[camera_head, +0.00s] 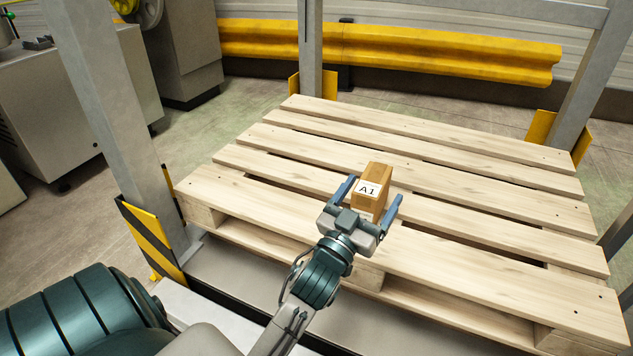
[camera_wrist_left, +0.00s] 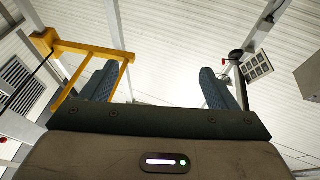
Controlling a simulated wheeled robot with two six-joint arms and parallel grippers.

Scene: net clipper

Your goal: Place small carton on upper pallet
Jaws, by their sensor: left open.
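The small carton (camera_head: 372,188) is brown with a white label reading "A1". It stands upright on the slats of the wooden pallet (camera_head: 470,275) near the middle of its front half. My left gripper (camera_head: 368,200) is open, with its two blue fingers on either side of the carton in the head view. I cannot tell whether the fingers touch it. In the left wrist view my left gripper's fingers (camera_wrist_left: 158,85) are spread apart, and no carton shows between them. My right gripper is not in view.
Grey rack posts (camera_head: 120,110) with yellow guards stand around the pallet. A yellow barrier rail (camera_head: 400,50) runs behind it. Grey machine cabinets (camera_head: 75,110) stand at the left. The pallet's other slats are bare. A yellow frame (camera_wrist_left: 90,52) shows in the left wrist view.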

